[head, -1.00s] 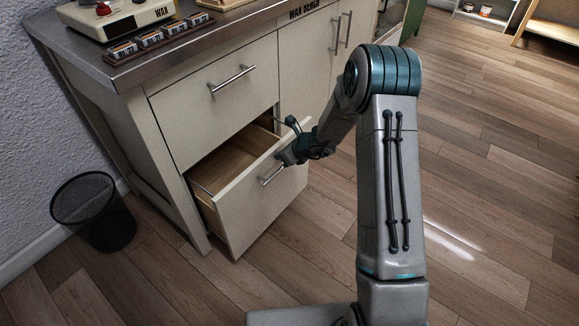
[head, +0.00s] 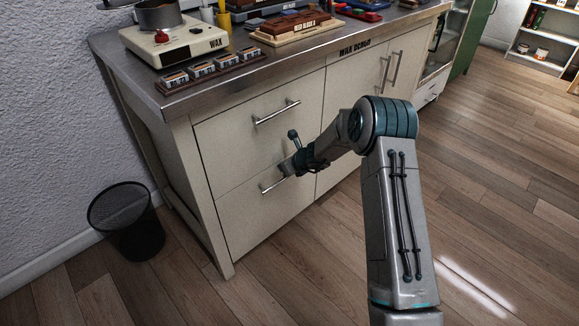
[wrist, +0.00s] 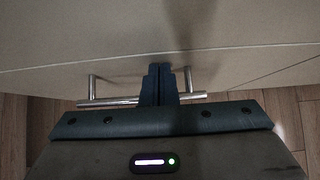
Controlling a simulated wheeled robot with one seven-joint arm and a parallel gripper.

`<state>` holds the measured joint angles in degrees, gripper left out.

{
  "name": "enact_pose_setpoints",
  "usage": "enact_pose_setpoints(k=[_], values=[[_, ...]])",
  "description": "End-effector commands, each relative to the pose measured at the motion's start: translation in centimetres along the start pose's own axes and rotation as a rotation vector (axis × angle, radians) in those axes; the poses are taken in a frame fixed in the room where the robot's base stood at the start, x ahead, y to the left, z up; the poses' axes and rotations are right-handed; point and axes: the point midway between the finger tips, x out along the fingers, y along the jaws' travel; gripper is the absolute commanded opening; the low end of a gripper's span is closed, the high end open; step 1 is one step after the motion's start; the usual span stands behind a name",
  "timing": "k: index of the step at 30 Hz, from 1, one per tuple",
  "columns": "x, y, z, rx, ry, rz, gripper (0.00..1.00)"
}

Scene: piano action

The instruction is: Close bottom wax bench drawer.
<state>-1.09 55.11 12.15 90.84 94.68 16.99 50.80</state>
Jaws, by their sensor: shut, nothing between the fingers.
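The bottom drawer (head: 252,216) of the wax bench (head: 343,61) sits flush with the bench front in the head view, with no gap that I can see. Its bar handle (head: 272,187) is partly hidden by my gripper (head: 288,170). My gripper is shut and empty at the drawer front, by the handle. In the wrist view, the shut fingers (wrist: 158,72) reach over the handle bar (wrist: 105,101) between its two posts, with their tips at or very near the drawer face (wrist: 60,78). I cannot tell if they touch it.
The upper drawer (head: 258,134) is shut above. A black mesh bin (head: 128,222) stands left of the bench by the wall. A wax heater (head: 178,42) and a rack of small tins (head: 212,70) sit on the bench top. The wood floor (head: 480,215) to the right is clear.

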Motion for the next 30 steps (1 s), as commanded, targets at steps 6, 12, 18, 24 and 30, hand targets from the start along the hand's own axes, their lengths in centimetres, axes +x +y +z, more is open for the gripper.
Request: enact_pose_setpoints(k=[6,12,18,24,30], values=[[0.3,0.6,0.9,-0.008,-0.012,0.007,0.0],[0.4,0.9,1.0,-0.011,-0.016,0.012,0.0],[-0.4,0.8,-0.2,-0.013,-0.013,0.011,0.0],[-4.2,0.0,-1.6,-0.01,-0.008,0.004,0.0],[-9.0,-0.3,-1.9,-0.005,-0.004,0.0,0.0]])
